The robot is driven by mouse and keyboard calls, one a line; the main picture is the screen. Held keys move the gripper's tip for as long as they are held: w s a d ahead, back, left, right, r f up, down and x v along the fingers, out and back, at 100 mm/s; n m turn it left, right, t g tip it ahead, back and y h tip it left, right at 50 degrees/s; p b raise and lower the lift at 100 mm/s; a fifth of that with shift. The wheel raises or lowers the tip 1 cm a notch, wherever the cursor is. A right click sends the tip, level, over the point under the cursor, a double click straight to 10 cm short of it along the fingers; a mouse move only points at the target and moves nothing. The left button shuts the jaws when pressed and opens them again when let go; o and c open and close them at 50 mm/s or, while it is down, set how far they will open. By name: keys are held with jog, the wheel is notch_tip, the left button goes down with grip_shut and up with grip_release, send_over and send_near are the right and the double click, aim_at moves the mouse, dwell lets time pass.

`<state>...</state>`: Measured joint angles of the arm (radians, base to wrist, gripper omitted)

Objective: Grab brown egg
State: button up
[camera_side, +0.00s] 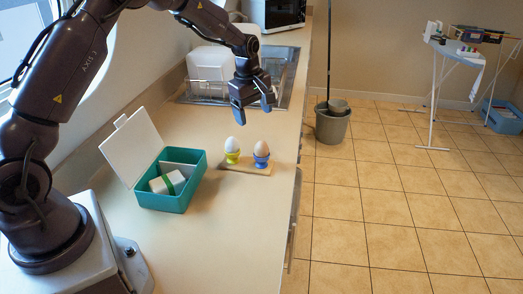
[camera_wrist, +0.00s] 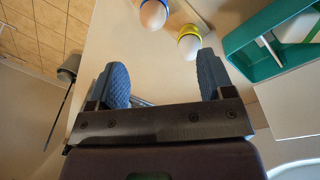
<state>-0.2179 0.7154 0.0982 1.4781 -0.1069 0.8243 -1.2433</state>
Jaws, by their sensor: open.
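The brown egg (camera_side: 262,148) sits upright in a blue egg cup (camera_side: 261,161) at the right end of a small wooden board (camera_side: 245,170). A white egg (camera_side: 232,144) sits in a yellow-green cup (camera_side: 232,157) to its left. My gripper (camera_side: 254,108) hangs above and behind the eggs, apart from them, with its blue fingers spread and nothing between them. In the wrist view the brown egg (camera_wrist: 153,14) is at the top, in its blue cup, beyond the gripper's fingers (camera_wrist: 162,80). The white egg (camera_wrist: 189,46) is nearer, by the right finger.
An open teal lunchbox (camera_side: 172,205) with its white lid raised stands left of the board, holding a white item with a green band. A dish rack (camera_side: 210,92) and sink lie behind. The counter's right edge (camera_side: 292,190) is close to the board.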

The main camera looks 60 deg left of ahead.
aim_at(261, 143)
jog(key=shift+n, duration=0.8)
jog(key=f, duration=0.4)
jog(key=w+f, duration=0.1)
jog(key=f, duration=0.2)
jog(key=shift+w+f, duration=0.1)
jog(key=shift+w+a+f, duration=0.1)
jog(key=shift+w+f, duration=0.15)
jog(key=shift+f, duration=0.65)
jog(key=shift+w+f, duration=0.25)
jog(key=shift+f, duration=0.6)
jog(key=shift+w+a+f, duration=0.1)
jog(key=shift+w+f, duration=0.15)
jog(key=shift+f, duration=0.65)
jog(key=shift+c, duration=0.2)
jog(key=c, duration=0.7)
